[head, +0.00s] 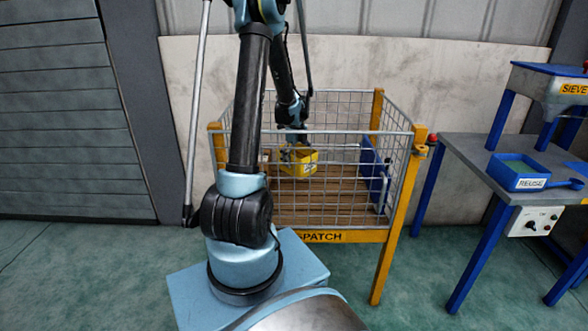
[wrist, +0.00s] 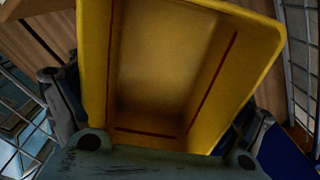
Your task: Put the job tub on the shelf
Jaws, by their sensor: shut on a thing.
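The job tub (head: 299,163) is a small yellow open-topped box inside the wire dispatch cage, seen through the mesh. My gripper (head: 292,146) reaches down into the cage and is shut on the tub. In the wrist view the tub (wrist: 180,70) fills the middle, looks empty, and has a dark red line along its inner walls. The gripper's fingers (wrist: 155,120) are on both sides of it. I cannot tell whether the tub touches the cage's wooden floor. No shelf is clearly identifiable in these views.
The cage (head: 320,237) has yellow posts, mesh walls, a slatted wooden floor and a blue panel (head: 374,173) at its right. A grey bench (head: 480,165) with blue legs stands right, carrying a blue "REUSE" tray (head: 517,183) and a sieve stand (head: 550,90). Green floor is clear at left.

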